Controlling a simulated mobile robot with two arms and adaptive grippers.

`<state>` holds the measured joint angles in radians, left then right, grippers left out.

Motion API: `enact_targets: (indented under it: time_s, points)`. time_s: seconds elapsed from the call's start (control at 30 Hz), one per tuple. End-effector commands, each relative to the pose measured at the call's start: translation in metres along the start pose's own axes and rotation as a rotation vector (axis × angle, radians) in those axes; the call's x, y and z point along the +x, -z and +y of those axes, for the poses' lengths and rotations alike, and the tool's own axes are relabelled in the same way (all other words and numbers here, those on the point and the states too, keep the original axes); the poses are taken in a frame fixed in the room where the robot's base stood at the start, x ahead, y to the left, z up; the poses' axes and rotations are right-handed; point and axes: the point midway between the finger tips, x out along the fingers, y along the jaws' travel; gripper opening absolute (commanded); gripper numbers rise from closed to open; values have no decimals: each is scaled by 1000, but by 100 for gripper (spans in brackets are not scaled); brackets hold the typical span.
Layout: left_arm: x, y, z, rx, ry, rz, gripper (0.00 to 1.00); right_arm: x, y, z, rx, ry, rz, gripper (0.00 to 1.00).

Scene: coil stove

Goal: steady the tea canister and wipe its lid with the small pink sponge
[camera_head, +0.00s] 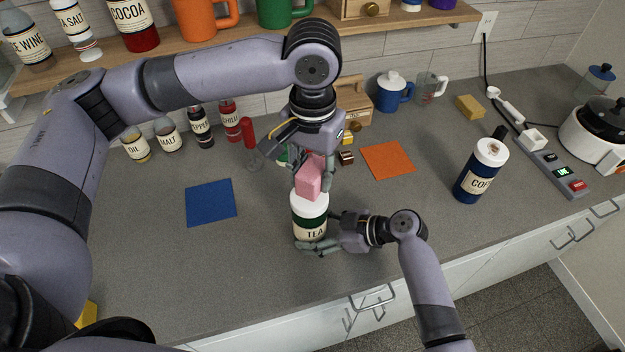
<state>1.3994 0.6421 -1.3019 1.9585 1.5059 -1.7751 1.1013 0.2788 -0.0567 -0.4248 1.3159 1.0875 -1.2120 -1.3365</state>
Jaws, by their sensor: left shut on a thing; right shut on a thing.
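The tea canister (309,222) stands upright on the grey counter. It has a green body, a cream "TEA" label and a white lid (303,202). My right gripper (318,246) is shut around the canister's lower body from the right. My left gripper (309,172) is above the canister, pointing down, and is shut on the small pink sponge (309,180). The sponge is at the lid's top and seems to touch it. The sponge and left gripper hide part of the lid, so its far side cannot be seen.
A blue mat (210,203) lies left and an orange mat (387,160) lies right, behind the canister. A blue coffee canister (480,172) and a power strip (562,172) are further right. Spice bottles (200,127) line the back left.

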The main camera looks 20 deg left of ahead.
Motion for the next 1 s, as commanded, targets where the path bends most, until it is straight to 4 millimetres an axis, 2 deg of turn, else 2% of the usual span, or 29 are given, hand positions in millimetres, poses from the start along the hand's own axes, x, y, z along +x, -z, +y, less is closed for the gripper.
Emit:
enact_targets:
  time_s: [0.33,1.0]
  points:
    - [-28,0,0,0,0,1,2,0,0,0,0,0,-1,33]
    - [-29,0,0,0,0,1,2,0,-1,0,0,0,-1,33]
